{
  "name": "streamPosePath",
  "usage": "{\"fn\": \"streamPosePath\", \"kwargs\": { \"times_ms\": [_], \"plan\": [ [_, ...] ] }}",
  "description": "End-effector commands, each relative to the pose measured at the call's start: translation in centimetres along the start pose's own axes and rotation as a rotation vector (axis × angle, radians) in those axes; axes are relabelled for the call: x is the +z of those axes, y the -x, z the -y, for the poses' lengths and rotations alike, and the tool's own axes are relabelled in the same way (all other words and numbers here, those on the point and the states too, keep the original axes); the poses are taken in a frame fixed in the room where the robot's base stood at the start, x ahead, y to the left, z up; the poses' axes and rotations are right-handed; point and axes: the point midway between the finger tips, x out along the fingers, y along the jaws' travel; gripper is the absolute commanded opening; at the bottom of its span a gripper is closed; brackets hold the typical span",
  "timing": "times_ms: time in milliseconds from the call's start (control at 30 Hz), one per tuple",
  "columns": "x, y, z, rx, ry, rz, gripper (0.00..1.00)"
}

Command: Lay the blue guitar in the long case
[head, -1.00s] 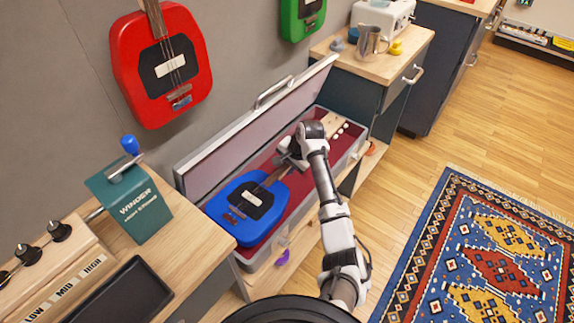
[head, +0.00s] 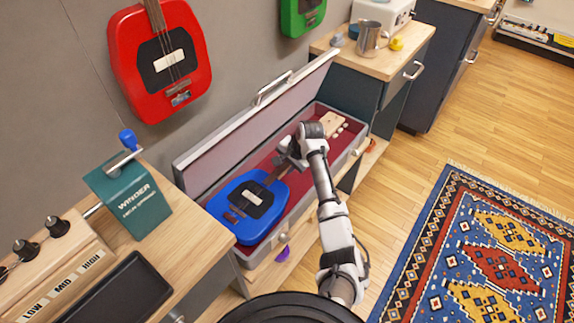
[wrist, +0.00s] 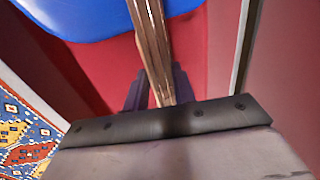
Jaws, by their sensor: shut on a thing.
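The blue guitar (head: 236,218) is inside the long case, its body at the near left end and its headstock (head: 333,124) toward the far right end. The long case (head: 349,160) has a red lining and its lid (head: 255,118) stands open against the wall side. My gripper (head: 283,163) is over the case, shut on the guitar's neck. In the wrist view the neck (wrist: 150,45) runs between my fingers (wrist: 158,88), with the blue body (wrist: 90,15) beyond. I cannot tell whether the guitar's back touches the lining.
A red guitar (head: 160,85) and a green guitar (head: 300,15) hang on the wall. A green winder (head: 128,195) stands on the wooden bench at left. A cabinet (head: 375,65) with a metal jug (head: 369,38) is past the case. Open floor and a patterned rug (head: 480,255) lie at right.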

Motion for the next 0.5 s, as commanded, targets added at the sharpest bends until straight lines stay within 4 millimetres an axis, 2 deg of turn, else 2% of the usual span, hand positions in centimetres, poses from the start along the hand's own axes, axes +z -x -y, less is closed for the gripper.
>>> {"fn": "streamPosePath", "kwargs": {
  "times_ms": [500],
  "plan": [
    [-0.12, -0.74, -0.19, -0.006, 0.001, -0.003, 0.0]
  ]
}}
